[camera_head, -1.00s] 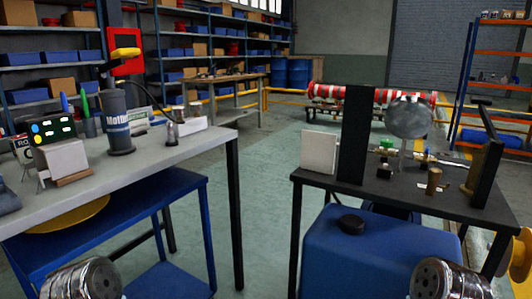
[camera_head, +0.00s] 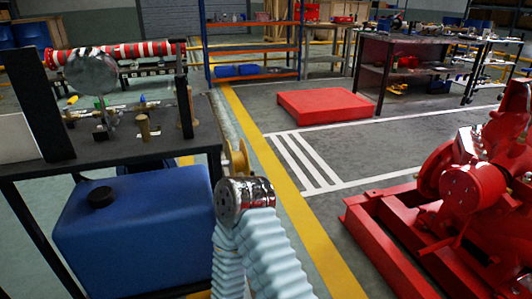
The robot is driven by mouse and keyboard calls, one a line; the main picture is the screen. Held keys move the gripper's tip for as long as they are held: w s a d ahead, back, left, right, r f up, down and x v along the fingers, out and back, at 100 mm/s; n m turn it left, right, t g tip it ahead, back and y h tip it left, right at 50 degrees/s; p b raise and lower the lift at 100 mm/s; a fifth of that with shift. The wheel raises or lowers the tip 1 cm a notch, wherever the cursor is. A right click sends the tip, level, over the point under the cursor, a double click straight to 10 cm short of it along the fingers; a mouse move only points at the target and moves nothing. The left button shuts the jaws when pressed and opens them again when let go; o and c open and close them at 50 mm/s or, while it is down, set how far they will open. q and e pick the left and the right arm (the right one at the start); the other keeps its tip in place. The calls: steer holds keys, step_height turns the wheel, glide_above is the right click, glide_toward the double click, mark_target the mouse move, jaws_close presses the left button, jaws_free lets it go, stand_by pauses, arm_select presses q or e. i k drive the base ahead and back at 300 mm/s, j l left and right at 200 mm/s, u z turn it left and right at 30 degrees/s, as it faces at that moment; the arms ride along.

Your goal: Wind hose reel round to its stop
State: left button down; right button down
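The dark bench (camera_head: 200,141) at left carries a round grey disc and small fittings. A blue tank (camera_head: 140,225) sits below it. A red pumpset (camera_head: 470,190) stands at right. A red slab (camera_head: 322,106) lies further back. The floor between is clear.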

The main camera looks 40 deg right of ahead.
mark_target(238, 161)
steer(key=l+z, duration=0.4)
steer(key=l, duration=1.65)
